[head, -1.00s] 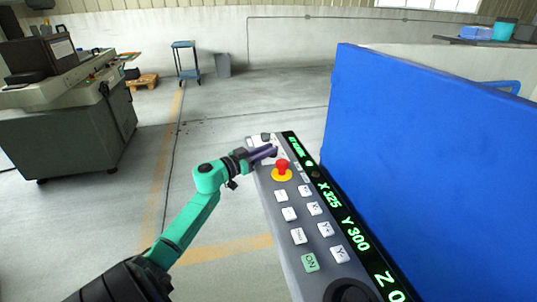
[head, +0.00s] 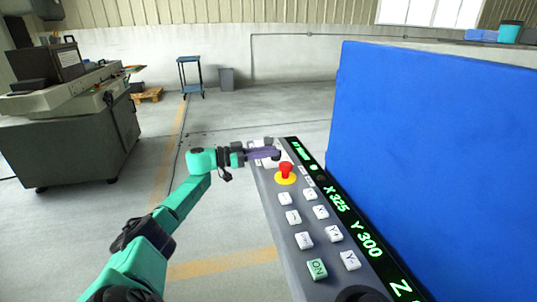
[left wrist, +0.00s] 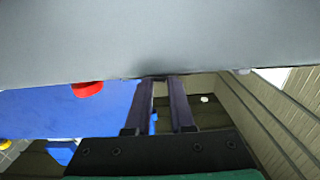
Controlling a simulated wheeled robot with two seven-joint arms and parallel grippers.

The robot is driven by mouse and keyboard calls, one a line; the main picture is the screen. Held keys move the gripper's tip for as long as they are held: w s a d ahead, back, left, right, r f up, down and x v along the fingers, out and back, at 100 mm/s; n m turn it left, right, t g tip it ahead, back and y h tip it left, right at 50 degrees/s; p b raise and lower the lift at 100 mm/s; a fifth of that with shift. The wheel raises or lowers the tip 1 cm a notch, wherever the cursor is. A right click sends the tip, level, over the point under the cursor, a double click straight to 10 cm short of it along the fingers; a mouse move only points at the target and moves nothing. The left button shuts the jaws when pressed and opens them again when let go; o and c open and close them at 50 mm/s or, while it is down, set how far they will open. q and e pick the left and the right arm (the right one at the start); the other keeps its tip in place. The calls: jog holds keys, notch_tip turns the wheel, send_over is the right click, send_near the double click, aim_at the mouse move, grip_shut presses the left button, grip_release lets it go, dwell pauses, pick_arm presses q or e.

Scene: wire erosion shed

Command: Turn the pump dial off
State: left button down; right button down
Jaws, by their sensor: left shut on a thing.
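The grey control panel (head: 274,215) slopes across the middle of the head view. My left gripper (head: 274,154) is at its far end, with purple fingers shut on the pump dial. The dial is hidden by the fingers, so its setting cannot be read. In the left wrist view, the two fingers (left wrist: 160,82) reach the edge of the grey panel face (left wrist: 160,40), and the dial is not clear there either. My right gripper is not in view.
A red emergency stop button (head: 286,169) on a yellow base stands close beside the fingers; it also shows in the left wrist view (left wrist: 87,89). White keys and a green ON key (head: 317,268) lie nearer. A blue wall (head: 420,130) stands right of the panel.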

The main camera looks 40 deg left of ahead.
pick_arm(q)
jog(key=shift+f, duration=0.15)
jog(key=c, duration=1.1)
grip_release()
jog(key=shift+o, duration=0.2)
